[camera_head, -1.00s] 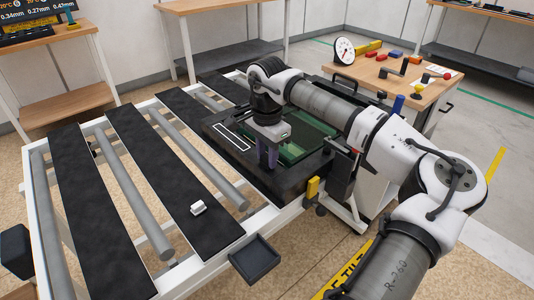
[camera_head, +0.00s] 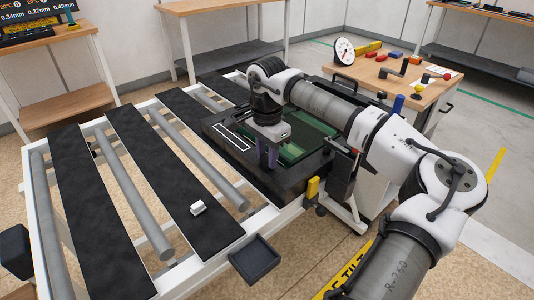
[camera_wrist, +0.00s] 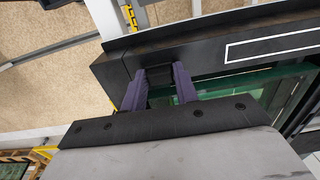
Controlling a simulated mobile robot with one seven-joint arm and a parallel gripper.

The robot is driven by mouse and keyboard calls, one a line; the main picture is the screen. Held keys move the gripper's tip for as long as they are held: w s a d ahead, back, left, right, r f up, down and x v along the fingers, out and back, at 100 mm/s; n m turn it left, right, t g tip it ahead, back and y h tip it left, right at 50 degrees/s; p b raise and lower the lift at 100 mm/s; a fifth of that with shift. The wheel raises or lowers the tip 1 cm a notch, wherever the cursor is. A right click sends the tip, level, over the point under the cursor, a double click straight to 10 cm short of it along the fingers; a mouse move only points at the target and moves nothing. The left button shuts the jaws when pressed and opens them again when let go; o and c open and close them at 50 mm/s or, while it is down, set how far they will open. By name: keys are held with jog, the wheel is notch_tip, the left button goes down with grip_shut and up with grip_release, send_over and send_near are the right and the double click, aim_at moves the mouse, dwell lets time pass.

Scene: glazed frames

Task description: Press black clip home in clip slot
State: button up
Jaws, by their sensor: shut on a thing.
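My gripper (camera_wrist: 160,88) points down at the near edge of a dark frame (camera_wrist: 205,55). Its two purple fingers are shut on a small black clip (camera_wrist: 160,76), which shows between the fingertips in the wrist view. The clip is at the border of the frame, beside the green glass; the slot itself is hidden, and I cannot tell how deep the clip sits. In the head view my gripper (camera_head: 268,158) is over the frame (camera_head: 228,152), and the clip cannot be made out there.
The frame lies on a white rack with black padded slats (camera_head: 185,170) and grey rollers. A small white block (camera_head: 198,208) sits on one slat. A dark tray (camera_head: 255,258) hangs at the rack's near edge. A yellow block (camera_head: 313,187) stands right of the gripper. A wooden tool table (camera_head: 400,80) is behind.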

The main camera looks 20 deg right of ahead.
aim_at(267, 157)
jog(key=shift+f, duration=0.15)
jog(key=o, duration=1)
jog(key=shift+c, duration=0.2)
notch_tip(267, 157, up, 14)
jog(key=b, duration=0.1)
jog(key=shift+b, duration=0.35)
